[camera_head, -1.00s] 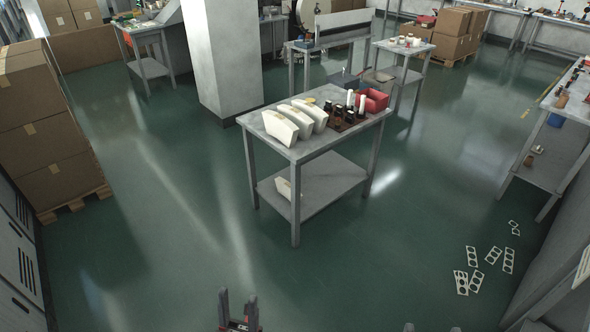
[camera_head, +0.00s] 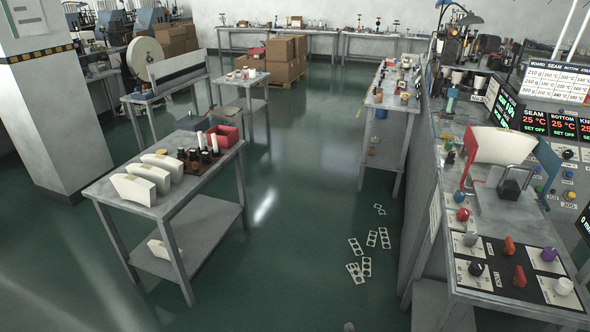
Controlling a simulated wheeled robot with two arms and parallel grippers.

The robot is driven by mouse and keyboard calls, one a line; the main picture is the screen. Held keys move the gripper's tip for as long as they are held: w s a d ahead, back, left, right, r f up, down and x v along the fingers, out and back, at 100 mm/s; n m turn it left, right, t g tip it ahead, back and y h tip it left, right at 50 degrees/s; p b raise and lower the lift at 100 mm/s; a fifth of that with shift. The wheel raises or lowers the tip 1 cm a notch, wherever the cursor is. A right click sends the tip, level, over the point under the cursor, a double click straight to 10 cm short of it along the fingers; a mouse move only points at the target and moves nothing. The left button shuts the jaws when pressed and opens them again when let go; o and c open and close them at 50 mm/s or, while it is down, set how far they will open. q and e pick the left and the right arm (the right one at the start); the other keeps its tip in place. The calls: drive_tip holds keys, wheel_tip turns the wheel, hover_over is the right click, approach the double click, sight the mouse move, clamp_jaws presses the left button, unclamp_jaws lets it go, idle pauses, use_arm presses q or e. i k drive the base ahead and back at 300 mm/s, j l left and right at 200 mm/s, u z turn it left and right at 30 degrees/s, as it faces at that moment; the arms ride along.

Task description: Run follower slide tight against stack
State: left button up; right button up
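A white fan-shaped stack of blanks (camera_head: 500,146) stands upright on the machine at the right. A red upright piece (camera_head: 467,152) is at its left end, and it seems to touch or nearly touch it. A small dark block (camera_head: 510,188) sits on a grey metal plate just in front of the stack. I cannot tell for sure which part is the follower slide, or whether there is a gap to the stack. Neither of my grippers is in view.
The machine's control panel (camera_head: 488,268) has several coloured knobs, with lit displays (camera_head: 548,122) behind. A table (camera_head: 135,212) at left holds more white stacks and bottles. Flat cut-out cards (camera_head: 356,246) lie on the floor.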

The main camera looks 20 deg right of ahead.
sight(508, 182)
drive_tip(key=z, duration=1.4)
drive_tip(key=l, duration=0.15)
drive_tip(key=i+z, duration=0.05)
